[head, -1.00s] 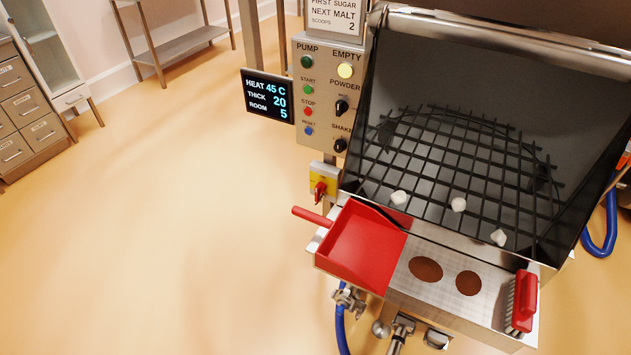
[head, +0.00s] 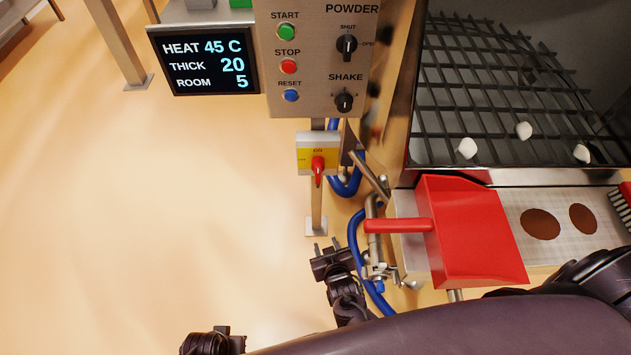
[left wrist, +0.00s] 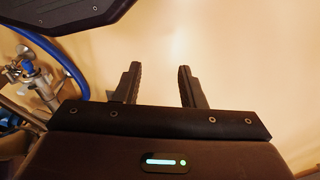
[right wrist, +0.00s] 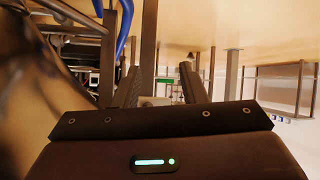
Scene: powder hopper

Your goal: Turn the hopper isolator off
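The hopper isolator (head: 302,154) is a small yellow and grey box on a post below the button panel. Its red handle (head: 318,167) looks upright, below a small label that seems to read ON. My right gripper (head: 327,245) is below the isolator in the head view, apart from it and empty. In the right wrist view its fingers (right wrist: 160,75) are spread. My left gripper's open, empty fingers (left wrist: 158,72) show over bare floor in the left wrist view. I cannot clearly make out the isolator in either wrist view.
A red scoop (head: 470,235) lies on the hopper's front shelf, its handle sticking out left. Blue hoses (head: 356,245) and metal pipe fittings hang close beside my right gripper. The button panel (head: 318,60) and a display (head: 203,60) are above. The floor at left is clear.

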